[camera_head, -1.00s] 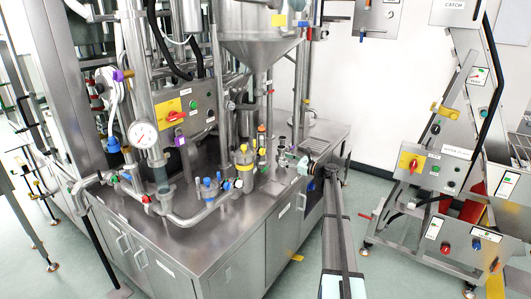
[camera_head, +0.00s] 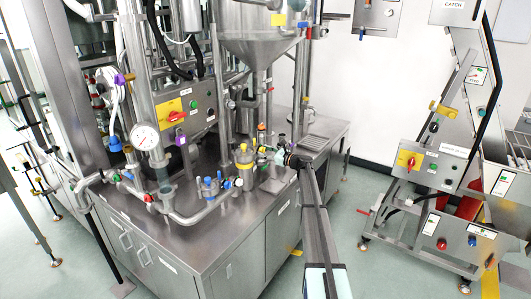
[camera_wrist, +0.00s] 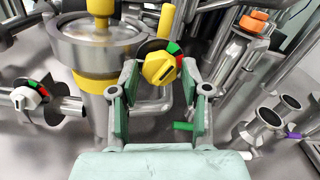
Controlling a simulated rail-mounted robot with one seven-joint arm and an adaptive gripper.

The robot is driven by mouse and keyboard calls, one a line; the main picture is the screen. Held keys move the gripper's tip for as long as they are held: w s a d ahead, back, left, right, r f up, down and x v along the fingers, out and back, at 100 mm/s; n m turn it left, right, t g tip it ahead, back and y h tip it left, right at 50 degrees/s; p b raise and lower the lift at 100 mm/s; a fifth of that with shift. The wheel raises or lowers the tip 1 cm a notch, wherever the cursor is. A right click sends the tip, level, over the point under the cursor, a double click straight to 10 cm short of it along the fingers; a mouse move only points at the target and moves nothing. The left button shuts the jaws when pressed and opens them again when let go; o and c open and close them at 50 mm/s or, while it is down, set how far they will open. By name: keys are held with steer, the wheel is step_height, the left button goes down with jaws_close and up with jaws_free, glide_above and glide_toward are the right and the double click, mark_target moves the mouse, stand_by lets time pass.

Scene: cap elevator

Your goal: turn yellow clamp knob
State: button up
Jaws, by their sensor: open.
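In the wrist view, a round yellow knob (camera_wrist: 159,68) sits on a black, red and green dial beside a steel cylinder with yellow collars (camera_wrist: 97,42). My gripper (camera_wrist: 158,84) is open, its green-padded fingers on either side of this knob. Contact with the knob is not clear. In the head view, my gripper (camera_head: 279,156) is at the filling machine, just right of the yellow-collared cylinder (camera_head: 244,167), and the small knob is hard to make out. Another yellow knob-like part (camera_head: 445,109) sits on the elevator frame at the right, away from my gripper.
A white knob (camera_wrist: 28,96) with a red and green dial is at the left of the wrist view. Steel pipes and an orange-capped fitting (camera_wrist: 256,22) crowd the right side. The steel cabinet top (camera_head: 200,240) is bare near its front. Floor is open between machine and elevator.

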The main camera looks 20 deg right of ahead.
steer(key=shift+c, duration=0.4)
steer(key=c, duration=0.8)
steer(key=shift+f+b, duration=0.1)
steer(key=shift+b, duration=0.4)
steer(key=shift+n+b, duration=12)
steer(key=shift+b, duration=5.75)
steer(key=shift+r, duration=0.2)
